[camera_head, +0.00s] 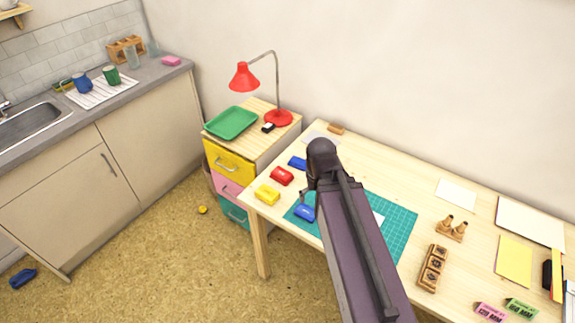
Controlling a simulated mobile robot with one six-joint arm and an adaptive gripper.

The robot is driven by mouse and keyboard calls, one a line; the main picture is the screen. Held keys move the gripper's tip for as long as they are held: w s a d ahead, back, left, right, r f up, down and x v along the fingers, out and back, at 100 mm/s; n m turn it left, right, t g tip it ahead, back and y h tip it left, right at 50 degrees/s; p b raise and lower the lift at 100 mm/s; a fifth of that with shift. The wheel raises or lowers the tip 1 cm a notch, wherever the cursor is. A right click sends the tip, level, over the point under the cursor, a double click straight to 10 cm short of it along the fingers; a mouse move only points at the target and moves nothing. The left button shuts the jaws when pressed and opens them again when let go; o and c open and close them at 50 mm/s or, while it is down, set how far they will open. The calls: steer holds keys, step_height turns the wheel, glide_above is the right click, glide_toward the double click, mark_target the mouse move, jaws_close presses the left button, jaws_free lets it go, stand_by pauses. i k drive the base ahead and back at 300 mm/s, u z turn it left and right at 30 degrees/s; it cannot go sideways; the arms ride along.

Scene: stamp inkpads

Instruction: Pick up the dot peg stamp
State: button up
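Two small wooden pegs (452,229) stand upright side by side on the table, right of the green cutting mat (399,219). They look like peg stamps; I cannot tell which, if either, is the dot one. A wooden block with several dark stamp faces (432,268) lies in front of them. My gripper (306,193) is over the left part of the table, near the mat's left end, well left of the pegs. My arm hides most of it, so its opening and any contents cannot be made out.
Red (281,176), yellow (267,195) and blue (304,213) inkpads lie around my gripper; another blue one (297,162) lies behind. Pink (490,311) and green (521,307) blocks lie at the front right. A drawer unit (229,165) with a red lamp (243,77) stands left.

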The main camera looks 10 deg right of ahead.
mark_target(447, 222)
steer(key=z, duration=1)
steer(key=k, duration=0.45)
steer(key=z, duration=0.4)
steer(key=i, duration=0.45)
steer(key=u, duration=0.05)
